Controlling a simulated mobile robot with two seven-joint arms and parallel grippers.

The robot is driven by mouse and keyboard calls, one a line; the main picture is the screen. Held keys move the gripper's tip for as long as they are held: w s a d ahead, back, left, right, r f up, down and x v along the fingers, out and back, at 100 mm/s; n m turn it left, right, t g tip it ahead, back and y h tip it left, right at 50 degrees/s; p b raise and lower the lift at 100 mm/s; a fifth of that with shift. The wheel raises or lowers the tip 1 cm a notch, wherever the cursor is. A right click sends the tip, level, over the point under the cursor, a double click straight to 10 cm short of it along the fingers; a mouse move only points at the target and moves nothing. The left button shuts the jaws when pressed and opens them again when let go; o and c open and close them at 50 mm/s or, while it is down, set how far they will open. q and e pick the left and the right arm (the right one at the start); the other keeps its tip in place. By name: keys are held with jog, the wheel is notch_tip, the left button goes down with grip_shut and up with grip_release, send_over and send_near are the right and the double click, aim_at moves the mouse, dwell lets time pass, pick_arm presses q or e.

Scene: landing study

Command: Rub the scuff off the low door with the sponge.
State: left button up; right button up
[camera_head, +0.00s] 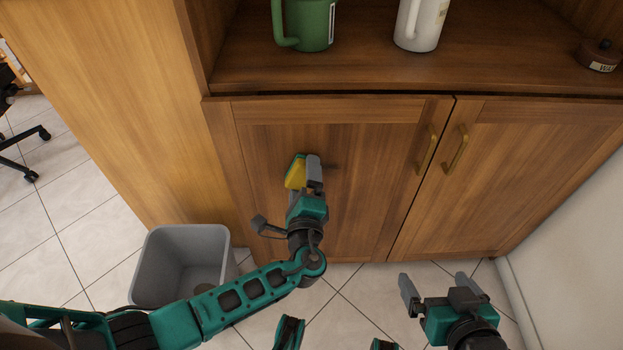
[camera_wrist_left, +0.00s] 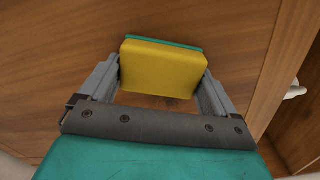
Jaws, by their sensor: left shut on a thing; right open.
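The sponge, yellow with a green layer, sits between the fingers of my left gripper (camera_head: 304,176), which is shut on it. It shows in the head view (camera_head: 295,173) and in the left wrist view (camera_wrist_left: 160,70). Its green side faces the left low door (camera_head: 372,200), a brown wooden panel. I cannot tell whether it touches the door. A faint dark mark, apparently the scuff (camera_head: 331,167), shows just right of the gripper; part of it may be hidden. My right gripper (camera_head: 438,284) is open and empty, low in front of the cabinet.
Brass handles (camera_head: 427,150) mark the meeting edges of the two doors. A grey bin (camera_head: 186,240) stands on the tiled floor at left, near my left arm. A green mug (camera_head: 308,22), a white mug (camera_head: 420,22) and a small brown item (camera_head: 600,55) stand on the shelf above.

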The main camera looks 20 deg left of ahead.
aim_at(353, 166)
pick_arm(q)
jog(key=shift+w+r, duration=0.15)
jog(key=shift+r, duration=0.05)
jog(key=d+b, duration=0.1)
jog(key=d, duration=0.1)
jog(key=w+d+b, duration=0.1)
jog(key=d+b, duration=0.1)
jog(key=shift+w+d, duration=0.1)
jog(key=shift+d, duration=0.3)
jog(key=shift+w+d, duration=0.2)
jog(key=shift+d, duration=0.8)
jog(key=shift+w+d, duration=0.25)
jog(key=shift+d, duration=0.4)
jog(key=shift+w+d, duration=0.2)
jog(key=shift+d, duration=0.45)
jog(key=shift+w+d+r, duration=0.1)
jog(key=shift+d, duration=0.45)
jog(key=shift+a, duration=0.15)
